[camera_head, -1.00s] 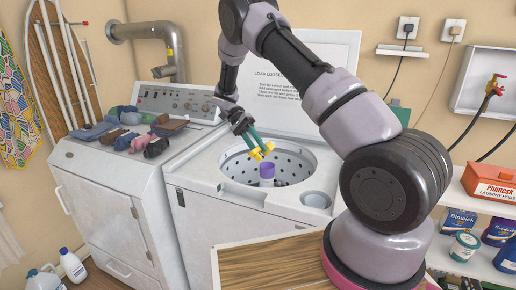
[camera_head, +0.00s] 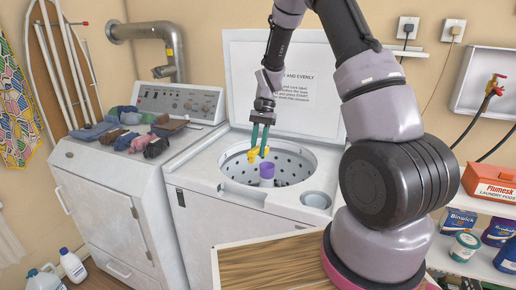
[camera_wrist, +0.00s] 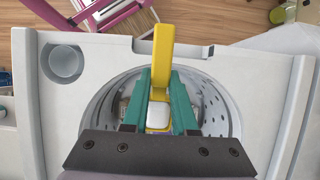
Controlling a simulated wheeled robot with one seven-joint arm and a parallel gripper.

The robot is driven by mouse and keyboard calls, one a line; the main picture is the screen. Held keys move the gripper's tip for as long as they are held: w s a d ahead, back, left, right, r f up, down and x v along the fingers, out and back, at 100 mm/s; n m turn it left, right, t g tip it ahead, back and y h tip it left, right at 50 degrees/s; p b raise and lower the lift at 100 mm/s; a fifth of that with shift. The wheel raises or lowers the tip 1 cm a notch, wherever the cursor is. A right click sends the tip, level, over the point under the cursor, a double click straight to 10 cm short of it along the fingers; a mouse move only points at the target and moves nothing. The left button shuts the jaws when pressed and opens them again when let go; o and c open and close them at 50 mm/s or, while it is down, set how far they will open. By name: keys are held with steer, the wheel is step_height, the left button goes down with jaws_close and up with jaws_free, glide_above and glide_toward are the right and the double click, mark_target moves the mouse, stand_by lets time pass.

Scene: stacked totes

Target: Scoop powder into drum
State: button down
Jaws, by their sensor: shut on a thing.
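My gripper (camera_head: 260,143), with teal fingers, points down over the open drum (camera_head: 300,165) of the top-loading washer. It is shut on a yellow scoop (camera_head: 255,155), held just above and beside the purple-topped post (camera_head: 267,169) in the drum's middle. In the wrist view the scoop's yellow handle (camera_wrist: 163,55) sticks out past the fingers (camera_wrist: 143,100). White powder (camera_wrist: 159,114) shows in the scoop bowl between them. The perforated drum wall (camera_wrist: 215,110) surrounds this. The drum's floor is mostly hidden.
The washer's raised lid (camera_head: 300,85) stands behind the drum. A dryer (camera_head: 110,190) with several folded socks (camera_head: 130,130) on top stands at left. A wooden-topped surface (camera_head: 265,265) is in front. A shelf at right holds an orange laundry box (camera_head: 490,182) and other containers.

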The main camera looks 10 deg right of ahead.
steer(key=shift+d+t+y, duration=0.2)
steer(key=shift+t+y, duration=0.5)
steer(key=shift+y, duration=0.3)
steer(key=shift+a+t+y, duration=0.25)
steer(key=shift+t+y, duration=0.45)
steer(key=shift+y, duration=0.2)
steer(key=shift+d+t+y, duration=0.2)
steer(key=shift+t+y, duration=0.4)
steer(key=shift+y, duration=0.2)
steer(key=shift+a+n+t+y, duration=0.2)
steer(key=shift+n+t+y, duration=0.2)
steer(key=shift+t+y, duration=0.55)
steer(key=shift+y, duration=0.25)
